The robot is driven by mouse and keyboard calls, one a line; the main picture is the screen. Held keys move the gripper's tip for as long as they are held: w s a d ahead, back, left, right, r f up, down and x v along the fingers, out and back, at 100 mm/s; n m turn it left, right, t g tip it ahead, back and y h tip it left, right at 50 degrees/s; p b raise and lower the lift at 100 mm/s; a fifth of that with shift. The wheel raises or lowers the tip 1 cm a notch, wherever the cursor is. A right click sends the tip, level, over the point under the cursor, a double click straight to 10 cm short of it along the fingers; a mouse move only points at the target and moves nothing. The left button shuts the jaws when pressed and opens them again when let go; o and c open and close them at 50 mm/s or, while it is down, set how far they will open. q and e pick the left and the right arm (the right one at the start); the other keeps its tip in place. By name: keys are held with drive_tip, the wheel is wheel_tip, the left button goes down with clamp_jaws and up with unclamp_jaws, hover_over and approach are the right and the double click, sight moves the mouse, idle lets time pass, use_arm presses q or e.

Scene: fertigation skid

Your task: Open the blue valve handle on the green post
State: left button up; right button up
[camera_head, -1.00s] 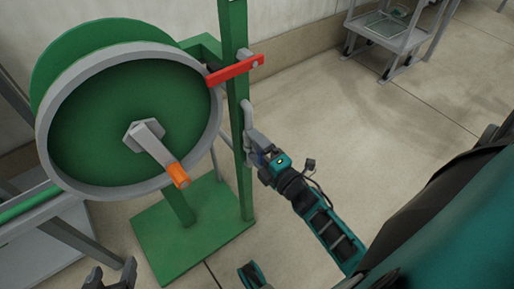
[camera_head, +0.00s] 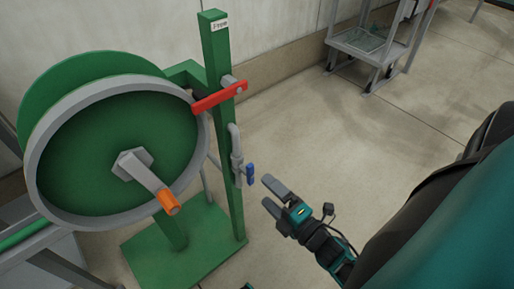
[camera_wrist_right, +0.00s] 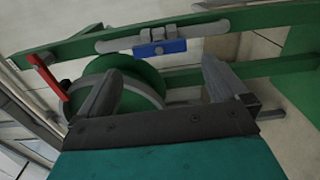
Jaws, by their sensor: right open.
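The small blue valve handle (camera_head: 250,173) sits on a grey pipe fitting (camera_head: 236,150) on the right side of the green post (camera_head: 221,120). It hangs pointing down in the head view. My right gripper (camera_head: 268,192) is open and empty, a short way right of and below the handle, not touching it. In the right wrist view the blue handle (camera_wrist_right: 161,47) lies beyond the gap between the two open fingers (camera_wrist_right: 160,90), with the grey pipe (camera_wrist_right: 200,28) along the post. My left gripper does not show clearly.
A red lever (camera_head: 219,97) crosses the post above the valve. A large green reel (camera_head: 90,150) with a grey rim and an orange-tipped crank (camera_head: 168,203) stands left of the post. A grey cart (camera_head: 370,45) stands at the back right. Floor right of the post is clear.

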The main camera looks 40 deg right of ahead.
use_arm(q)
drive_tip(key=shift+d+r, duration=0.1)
use_arm(e)
drive_tip(key=shift+s+d, duration=0.1)
drive_tip(key=shift+s, duration=1.3)
drive_tip(key=w+a+r+m+g+y, duration=0.2)
drive_tip(key=a+m+g, duration=0.5)
drive_tip(key=a+m, duration=0.65)
use_arm(q)
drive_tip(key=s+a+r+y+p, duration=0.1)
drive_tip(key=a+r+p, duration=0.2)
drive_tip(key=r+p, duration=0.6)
drive_tip(key=p, duration=0.4)
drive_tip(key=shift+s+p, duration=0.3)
use_arm(e)
drive_tip(key=s+d+r+m+h, duration=0.1)
drive_tip(key=d+r+m, duration=0.2)
drive_tip(key=r, duration=0.6)
drive_tip(key=shift+s+d, duration=0.4)
drive_tip(key=shift+d, duration=0.25)
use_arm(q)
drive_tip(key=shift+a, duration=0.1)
